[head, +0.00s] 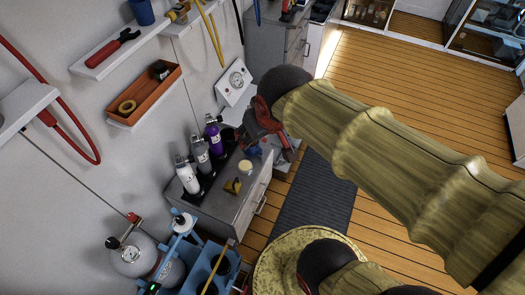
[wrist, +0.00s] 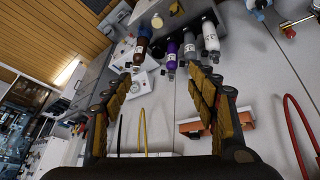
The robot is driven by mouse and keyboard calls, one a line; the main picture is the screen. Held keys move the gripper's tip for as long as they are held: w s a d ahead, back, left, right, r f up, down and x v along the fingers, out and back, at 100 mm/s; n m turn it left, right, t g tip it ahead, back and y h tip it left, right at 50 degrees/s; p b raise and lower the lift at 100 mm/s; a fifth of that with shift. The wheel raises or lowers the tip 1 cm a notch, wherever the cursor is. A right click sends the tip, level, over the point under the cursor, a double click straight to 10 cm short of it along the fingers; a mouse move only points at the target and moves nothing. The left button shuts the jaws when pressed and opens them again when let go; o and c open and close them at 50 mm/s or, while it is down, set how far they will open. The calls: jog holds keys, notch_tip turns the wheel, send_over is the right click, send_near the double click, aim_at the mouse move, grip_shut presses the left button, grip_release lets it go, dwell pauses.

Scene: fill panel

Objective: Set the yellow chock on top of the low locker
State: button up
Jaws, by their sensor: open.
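A small yellow chock (head: 233,186) rests on the grey top of the low locker (head: 216,208), near its front edge. A cream round item (head: 245,167) stands just behind it. In the wrist view a yellow piece (wrist: 176,8) at the top edge may be the chock; too little shows to be sure. My gripper (head: 268,122) is beyond the chock, up and right of it in the head view, and apart from it. In the wrist view my gripper (wrist: 165,85) has its padded fingers wide apart with nothing between them. My arm hides part of the locker's surroundings in the head view.
Several bottles, including a purple one (head: 214,135) and a white one (head: 187,175), stand along the locker's wall side. A dial box (head: 236,82) is behind. An orange tray (head: 145,95) is on the wall. Blue equipment (head: 185,255) stands nearby. Wooden floor (head: 400,85) lies open at right.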

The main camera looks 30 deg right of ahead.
jog(key=s+a+r+y, duration=0.1)
jog(key=s+a, duration=0.2)
jog(key=s, duration=0.3)
jog(key=shift+s+r, duration=0.2)
jog(key=shift+s, duration=0.2)
